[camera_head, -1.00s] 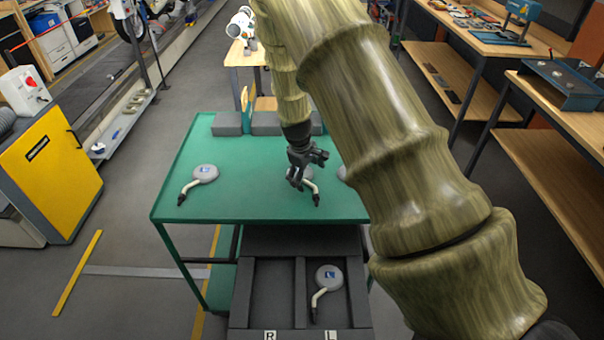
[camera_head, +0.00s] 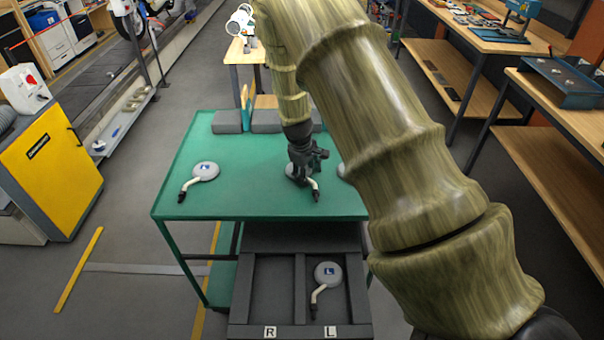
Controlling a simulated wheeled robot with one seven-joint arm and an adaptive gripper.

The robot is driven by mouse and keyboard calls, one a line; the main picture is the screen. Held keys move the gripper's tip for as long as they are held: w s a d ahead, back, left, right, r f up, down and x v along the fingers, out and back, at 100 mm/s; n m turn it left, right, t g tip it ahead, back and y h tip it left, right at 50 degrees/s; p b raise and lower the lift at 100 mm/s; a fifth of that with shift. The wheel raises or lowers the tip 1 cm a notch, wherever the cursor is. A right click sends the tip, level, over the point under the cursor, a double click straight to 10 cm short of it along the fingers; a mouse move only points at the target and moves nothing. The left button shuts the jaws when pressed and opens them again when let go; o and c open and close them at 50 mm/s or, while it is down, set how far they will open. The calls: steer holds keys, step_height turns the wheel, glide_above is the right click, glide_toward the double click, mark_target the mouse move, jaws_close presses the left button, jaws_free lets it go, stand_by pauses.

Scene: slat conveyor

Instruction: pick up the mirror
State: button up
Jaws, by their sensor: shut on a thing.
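Several round grey mirrors with pale bent stems and dark ends are in view. One mirror (camera_head: 314,187) is on the green table under my gripper (camera_head: 300,178); my gripper is shut on it and hides much of its round head. A second mirror (camera_head: 205,171) lies free on the table to the left. Another mirror (camera_head: 345,171) is mostly hidden behind my arm at the right. I cannot tell whether the gripped mirror touches the table.
The dark two-part tray (camera_head: 275,331) stands in front of the green table (camera_head: 240,205); its left compartment, marked R, is empty. Grey blocks (camera_head: 228,121) line the table's back edge. A yellow cabinet (camera_head: 55,165) stands at the left, workbenches (camera_head: 560,105) at the right.

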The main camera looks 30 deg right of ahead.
steer(key=shift+s+a+f, duration=0.1)
steer(key=shift+f, duration=0.15)
steer(key=shift+r+b, duration=0.3)
steer(key=shift+b, duration=0.15)
jaws_close()
steer(key=shift+r, duration=0.3)
steer(key=shift+w+r+b, duration=0.25)
steer(key=shift+r+b, duration=0.5)
steer(key=shift+r, duration=0.2)
steer(key=s+a+b, duration=0.1)
steer(key=s+a, duration=0.2)
steer(key=a, duration=0.1)
steer(key=s+a+r+b, duration=0.1)
steer(key=s+a+b, duration=0.1)
steer(key=s+a, duration=0.2)
steer(key=s+a+r+b, duration=0.1)
steer(key=s+a+b, duration=0.1)
steer(key=s+a, duration=0.1)
steer(key=shift+s+a, duration=0.4)
steer(key=o, duration=1.3)
jaws_free()
